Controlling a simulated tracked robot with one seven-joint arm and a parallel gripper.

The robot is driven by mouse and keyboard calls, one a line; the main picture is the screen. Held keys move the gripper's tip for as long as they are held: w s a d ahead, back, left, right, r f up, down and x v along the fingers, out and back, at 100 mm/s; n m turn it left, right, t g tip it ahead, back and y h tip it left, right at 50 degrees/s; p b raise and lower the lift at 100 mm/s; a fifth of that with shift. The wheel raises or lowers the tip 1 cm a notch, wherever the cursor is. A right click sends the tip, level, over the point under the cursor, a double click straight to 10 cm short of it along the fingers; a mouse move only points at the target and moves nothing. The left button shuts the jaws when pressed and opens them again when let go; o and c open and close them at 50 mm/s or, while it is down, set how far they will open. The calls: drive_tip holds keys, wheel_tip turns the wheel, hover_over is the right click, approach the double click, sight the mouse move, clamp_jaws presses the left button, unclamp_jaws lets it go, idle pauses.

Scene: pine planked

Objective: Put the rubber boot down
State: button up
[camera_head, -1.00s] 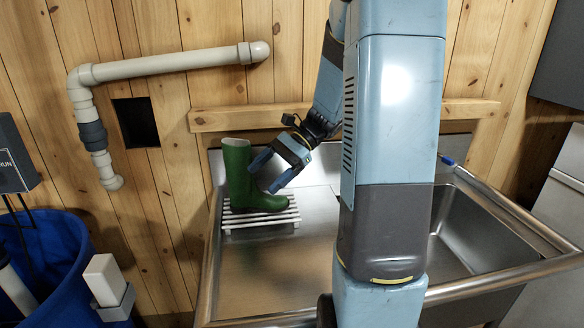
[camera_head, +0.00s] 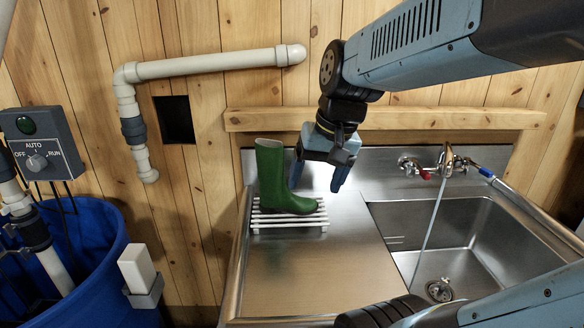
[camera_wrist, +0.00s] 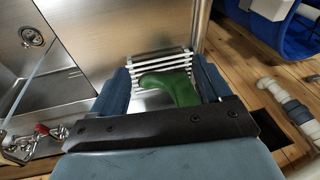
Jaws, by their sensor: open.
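The green rubber boot (camera_head: 272,178) stands upright on a white slatted rack (camera_head: 290,222) at the left end of the steel sink's drainboard. My gripper (camera_head: 317,186) is open, its blue fingers spread and pointing down, just right of the boot's shaft and above its toe. In the wrist view the boot (camera_wrist: 172,86) shows between the two fingers (camera_wrist: 160,88), with the rack (camera_wrist: 150,62) beyond it. I see nothing held; whether a finger touches the boot I cannot tell.
The sink basin (camera_head: 450,240) with a running tap (camera_head: 446,160) lies to the right. A wooden rail (camera_head: 390,118) crosses the wall behind. A blue bin (camera_head: 95,262) and a control box (camera_head: 38,147) stand left. The drainboard (camera_head: 310,275) before the rack is clear.

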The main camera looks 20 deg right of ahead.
drive_tip(key=s+r+n+t, duration=0.1)
drive_tip(key=s+r+n+t+h, duration=0.1)
drive_tip(key=shift+s+d+r+n+t+h, duration=0.2)
drive_tip(key=shift+s+r+n+t+h, duration=0.1)
drive_tip(key=shift+s+n+t, duration=0.1)
drive_tip(key=shift+c, duration=0.3)
